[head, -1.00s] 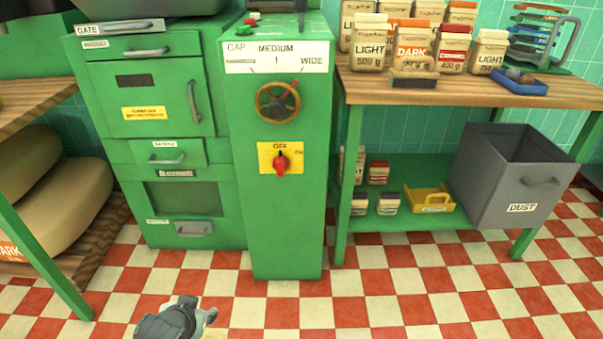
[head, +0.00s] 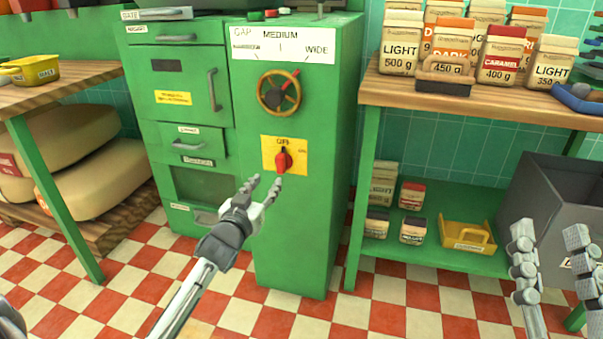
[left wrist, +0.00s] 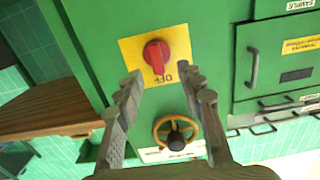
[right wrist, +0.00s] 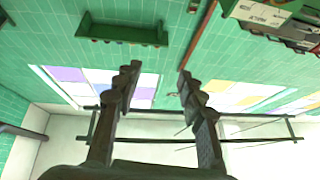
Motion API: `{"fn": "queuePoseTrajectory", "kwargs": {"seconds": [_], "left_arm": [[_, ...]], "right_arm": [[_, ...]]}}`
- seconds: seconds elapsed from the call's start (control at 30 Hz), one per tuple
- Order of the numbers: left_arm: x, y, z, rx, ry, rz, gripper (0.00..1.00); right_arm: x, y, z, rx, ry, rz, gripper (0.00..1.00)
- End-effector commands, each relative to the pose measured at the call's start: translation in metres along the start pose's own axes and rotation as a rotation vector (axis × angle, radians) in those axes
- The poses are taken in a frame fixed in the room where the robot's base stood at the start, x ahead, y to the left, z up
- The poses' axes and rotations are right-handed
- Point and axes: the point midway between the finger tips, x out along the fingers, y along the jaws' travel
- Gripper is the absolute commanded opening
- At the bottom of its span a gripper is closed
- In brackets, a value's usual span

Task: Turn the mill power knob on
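The red mill power knob (head: 284,160) sits on a yellow plate (head: 270,144) on the front of the green mill cabinet (head: 300,230).
A brass handwheel (head: 279,93) is above the knob plate. A grey bin (head: 560,185) stands beside my right gripper. Sacks (head: 90,165) lie at left.

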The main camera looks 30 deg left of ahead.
Motion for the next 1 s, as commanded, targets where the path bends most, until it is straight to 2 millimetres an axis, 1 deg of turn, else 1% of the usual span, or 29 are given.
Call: {"fn": "queuePoseTrajectory", "kwargs": {"seconds": [0.1, 0.17, 0.27, 0.5, 0.6, 0.7, 0.8, 1.0], "left_arm": [[0.004, -0.002, -0.007, -0.006, 0.035, 0.003, 0.38], [0.006, -0.003, -0.009, -0.008, 0.042, 0.004, 0.38], [0.015, -0.003, -0.011, -0.009, 0.046, 0.005, 0.38], [0.053, -0.002, -0.012, -0.008, 0.044, 0.004, 0.38], [0.067, -0.002, -0.012, -0.01, 0.044, 0.004, 0.38], [0.076, -0.002, -0.013, -0.009, 0.043, 0.005, 0.38], [0.081, -0.002, -0.013, -0.009, 0.042, 0.004, 0.38], [0.082, -0.002, -0.013, -0.009, 0.041, 0.004, 0.38]], "right_arm": [[-0.001, -0.003, -0.013, 0.008, 0.053, -0.003, 0.4], [-0.002, -0.003, -0.017, 0.01, 0.068, -0.004, 0.4], [-0.002, -0.003, -0.02, 0.01, 0.089, -0.004, 0.4], [-0.004, -0.001, -0.032, 0.004, 0.177, -0.002, 0.4], [-0.006, 0.0, -0.037, 0.002, 0.212, -0.001, 0.4], [-0.007, 0.001, -0.041, 0.0, 0.237, 0.0, 0.4], [-0.007, 0.001, -0.043, 0.0, 0.25, 0.0, 0.4], [-0.007, 0.001, -0.044, -0.001, 0.253, 0.0, 0.4]]}}
